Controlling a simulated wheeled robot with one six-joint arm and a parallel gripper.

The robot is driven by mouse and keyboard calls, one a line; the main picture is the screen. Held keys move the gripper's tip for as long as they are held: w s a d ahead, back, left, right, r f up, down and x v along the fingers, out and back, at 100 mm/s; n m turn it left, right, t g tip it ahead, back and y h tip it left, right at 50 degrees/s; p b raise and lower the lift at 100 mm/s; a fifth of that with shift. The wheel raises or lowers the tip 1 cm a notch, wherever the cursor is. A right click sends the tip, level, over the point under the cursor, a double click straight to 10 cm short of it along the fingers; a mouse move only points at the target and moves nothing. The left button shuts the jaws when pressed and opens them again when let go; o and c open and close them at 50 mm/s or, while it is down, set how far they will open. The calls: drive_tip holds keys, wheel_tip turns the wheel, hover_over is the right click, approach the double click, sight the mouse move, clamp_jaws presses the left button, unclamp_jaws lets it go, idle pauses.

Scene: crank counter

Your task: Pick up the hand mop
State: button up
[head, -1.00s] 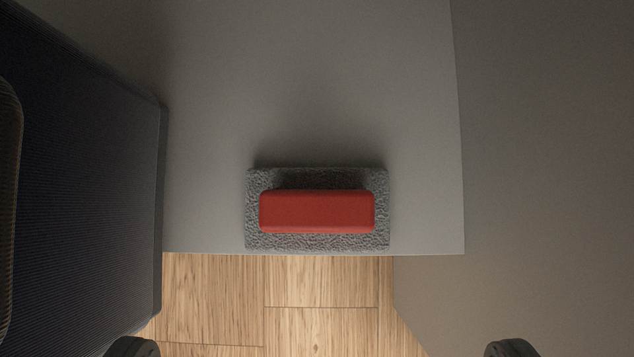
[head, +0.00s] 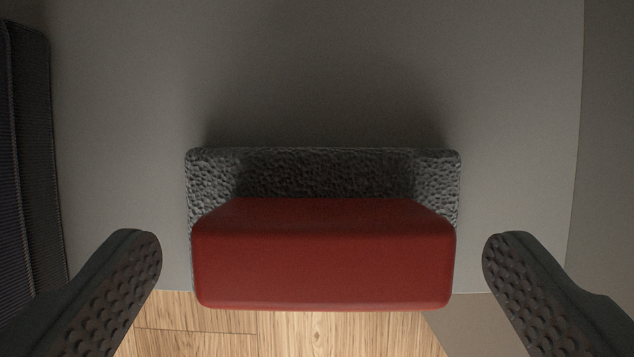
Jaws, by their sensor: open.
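The hand mop (head: 322,255) has a red block-shaped handle on a grey, rough-textured pad (head: 322,170). It lies on a grey surface (head: 510,120), close to that surface's front edge. My gripper (head: 322,255) is open, with one dark, dimpled finger to the left of the red handle and the other to its right. There is a gap between each finger and the handle, and neither finger appears to touch it. The front part of the pad is hidden under the handle.
A dark ribbed object (head: 30,150) stands at the left edge of the view. A wooden floor (head: 290,335) shows below the front edge of the grey surface. A plain brownish-grey area (head: 612,150) lies to the right. The surface behind the mop is clear.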

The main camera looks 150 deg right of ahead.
sight(325, 272)
drive_tip(key=shift+x, duration=1.2)
drive_tip(key=c, duration=1.1)
wheel_tip(325, 272, up, 10)
drive_tip(key=shift+d+r, duration=0.1)
